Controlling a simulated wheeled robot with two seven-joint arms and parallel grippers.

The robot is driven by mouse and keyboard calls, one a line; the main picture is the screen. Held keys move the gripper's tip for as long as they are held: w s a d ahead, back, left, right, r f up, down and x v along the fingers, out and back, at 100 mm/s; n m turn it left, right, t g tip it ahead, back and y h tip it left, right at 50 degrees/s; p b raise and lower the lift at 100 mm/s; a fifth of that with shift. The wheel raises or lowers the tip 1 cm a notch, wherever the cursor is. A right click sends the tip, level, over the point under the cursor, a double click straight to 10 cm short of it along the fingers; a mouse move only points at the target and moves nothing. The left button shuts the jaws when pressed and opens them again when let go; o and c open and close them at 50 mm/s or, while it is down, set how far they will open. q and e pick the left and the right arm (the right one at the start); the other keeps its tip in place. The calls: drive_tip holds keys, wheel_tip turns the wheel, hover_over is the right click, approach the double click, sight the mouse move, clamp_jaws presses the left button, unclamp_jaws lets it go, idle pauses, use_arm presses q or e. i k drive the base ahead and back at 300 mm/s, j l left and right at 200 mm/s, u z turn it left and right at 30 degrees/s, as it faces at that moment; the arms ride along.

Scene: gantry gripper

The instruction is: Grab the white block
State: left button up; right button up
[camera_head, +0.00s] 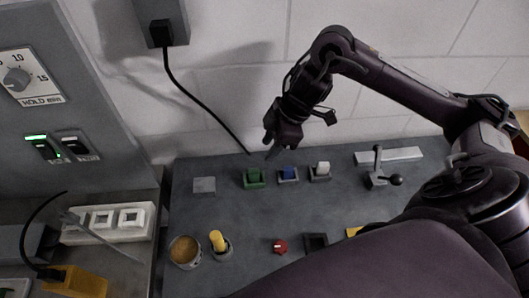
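The white block (322,168) sits upright in a small grey holder on the dark grey bench top, at the right end of a short row. A blue block (289,172) sits to its left and a green block (254,176) left of that. My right gripper (271,151) hangs above and behind the row, up and left of the white block and apart from it. Its fingers point down and are small and dark, so I cannot tell how far apart they are. No object shows in them. My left gripper is not in view.
A lever with a black knob (395,180) stands right of the blocks. A grey square (204,185) lies left. A yellow peg (217,240), round cup (185,251) and red knob (280,246) are nearer. A black cable (190,98) hangs behind. My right arm covers the front right.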

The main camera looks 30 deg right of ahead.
sight(322, 169)
drive_tip(key=k, duration=2)
